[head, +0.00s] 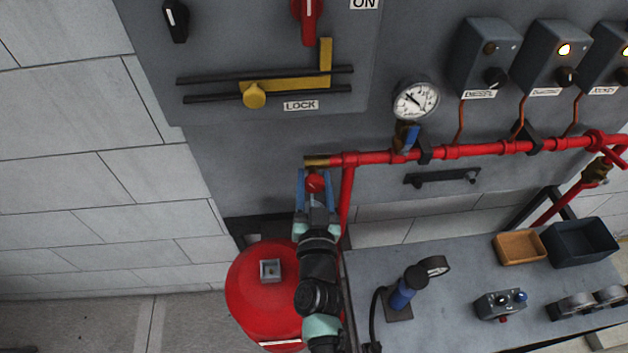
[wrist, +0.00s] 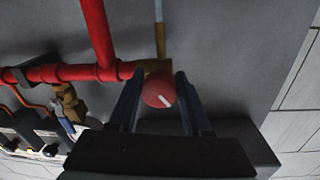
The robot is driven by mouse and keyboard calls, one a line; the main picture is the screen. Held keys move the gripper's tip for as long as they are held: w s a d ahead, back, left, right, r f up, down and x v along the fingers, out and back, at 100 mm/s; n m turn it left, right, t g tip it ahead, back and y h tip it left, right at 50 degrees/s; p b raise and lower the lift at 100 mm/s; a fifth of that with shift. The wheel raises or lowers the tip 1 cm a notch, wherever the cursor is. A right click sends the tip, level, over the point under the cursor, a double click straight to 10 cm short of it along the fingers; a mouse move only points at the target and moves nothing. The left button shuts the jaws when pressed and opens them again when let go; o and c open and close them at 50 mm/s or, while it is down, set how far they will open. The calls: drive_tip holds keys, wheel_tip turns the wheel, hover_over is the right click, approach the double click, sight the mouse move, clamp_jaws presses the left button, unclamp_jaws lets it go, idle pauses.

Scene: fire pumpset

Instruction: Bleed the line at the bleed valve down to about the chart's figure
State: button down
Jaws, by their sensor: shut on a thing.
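The bleed valve's round red knob (head: 315,182) sits at the left end of the red pipe, below a brass end piece (head: 317,161). My gripper (head: 316,180) is shut on this knob, one blue finger on each side. In the wrist view the knob (wrist: 158,90) shows a white mark slanting down to the right, between my fingers (wrist: 160,98). A round pressure gauge (head: 415,99) stands on the pipe to the right of the valve. Its dark needle shows, but its figures are too small to read. I cannot make out a chart.
A red tank (head: 262,290) stands below my arm. A grey bench (head: 440,275) at right holds a blue hand tool, an orange tray (head: 520,247) and a dark bin (head: 580,240). A yellow lock bar (head: 290,86) and switch boxes are on the panel above.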

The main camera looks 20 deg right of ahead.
drive_tip(key=shift+m, duration=0.3)
drive_tip(key=shift+r+m+p, duration=0.1)
drive_tip(key=shift+m+p, duration=0.35)
drive_tip(key=shift+m, duration=0.55)
drive_tip(key=shift+m+p, duration=0.35)
drive_tip(key=shift+m, duration=1.85)
drive_tip(key=shift+g+y, duration=0.3)
drive_tip(key=shift+c, duration=1.7)
unclamp_jaws()
